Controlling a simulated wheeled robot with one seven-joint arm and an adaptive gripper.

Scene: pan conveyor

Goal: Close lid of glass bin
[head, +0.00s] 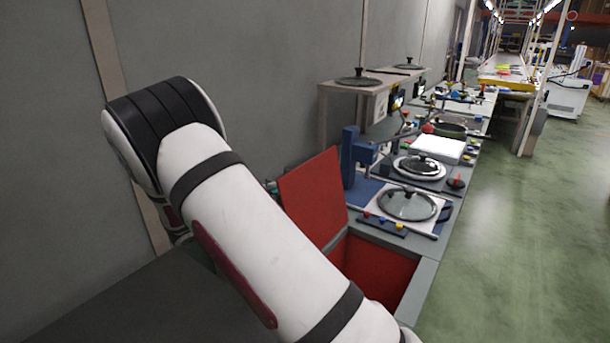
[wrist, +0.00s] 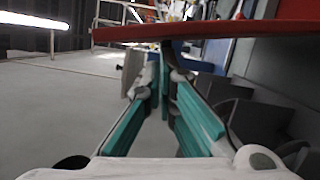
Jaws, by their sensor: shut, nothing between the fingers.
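The red lid (head: 312,199) of the bin stands raised and tilted back at the bin's rear-left edge. The bin (head: 378,268) is open, with red inner walls, and my arm covers part of it. In the wrist view the lid shows edge-on as a red band (wrist: 205,30) across the top. My gripper (wrist: 166,72) has teal finger pads and is shut and empty. Its fingertips end close to the red lid; I cannot tell if they touch it.
A workbench runs beyond the bin, with glass pan lids (head: 408,204), a blue press-like fixture (head: 357,158) and a white box (head: 437,149). A grey wall (head: 270,60) stands close on the left. Green floor (head: 510,220) on the right is clear.

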